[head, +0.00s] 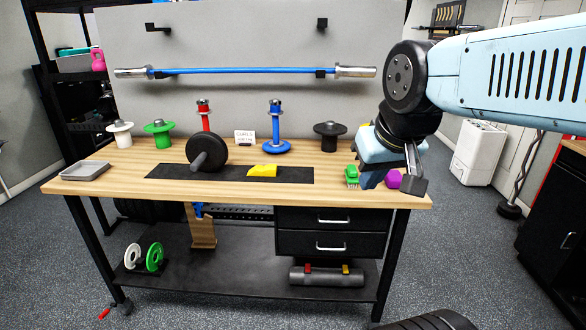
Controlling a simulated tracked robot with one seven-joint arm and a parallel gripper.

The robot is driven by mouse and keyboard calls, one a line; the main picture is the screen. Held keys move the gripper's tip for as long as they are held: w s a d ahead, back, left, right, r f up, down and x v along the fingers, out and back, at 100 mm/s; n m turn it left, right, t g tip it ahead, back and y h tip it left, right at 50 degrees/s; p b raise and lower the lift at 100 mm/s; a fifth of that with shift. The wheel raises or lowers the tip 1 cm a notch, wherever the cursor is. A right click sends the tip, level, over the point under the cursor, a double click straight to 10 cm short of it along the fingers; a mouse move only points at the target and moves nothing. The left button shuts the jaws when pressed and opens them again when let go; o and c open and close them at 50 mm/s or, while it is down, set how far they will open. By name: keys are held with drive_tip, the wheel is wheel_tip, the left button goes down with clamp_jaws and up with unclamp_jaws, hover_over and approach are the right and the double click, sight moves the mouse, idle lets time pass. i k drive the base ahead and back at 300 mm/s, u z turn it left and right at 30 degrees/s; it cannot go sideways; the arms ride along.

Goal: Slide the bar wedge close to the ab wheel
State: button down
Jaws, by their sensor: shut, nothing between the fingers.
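The bar wedge, a small yellow wedge (262,170), lies on the black mat (298,175) on the wooden bench. The ab wheel (213,148), a black wheel with a grey handle toward the front, stands on the same mat to the left of the wedge. A short gap of bare mat shows between them. My gripper (413,185) is over the right end of the bench, well to the right of the wedge. It is shut and empty, pointing down. The arm partly hides that end of the bench.
A grey tray (85,171) is at the left end. Plate stands, including a blue one (277,145) and a black one (329,136), line the back. Bare wood lies right of the mat.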

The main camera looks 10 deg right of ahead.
sight(270, 170)
drive_tip(key=u, duration=0.2)
drive_tip(key=i, duration=0.95)
drive_tip(key=z, duration=0.1)
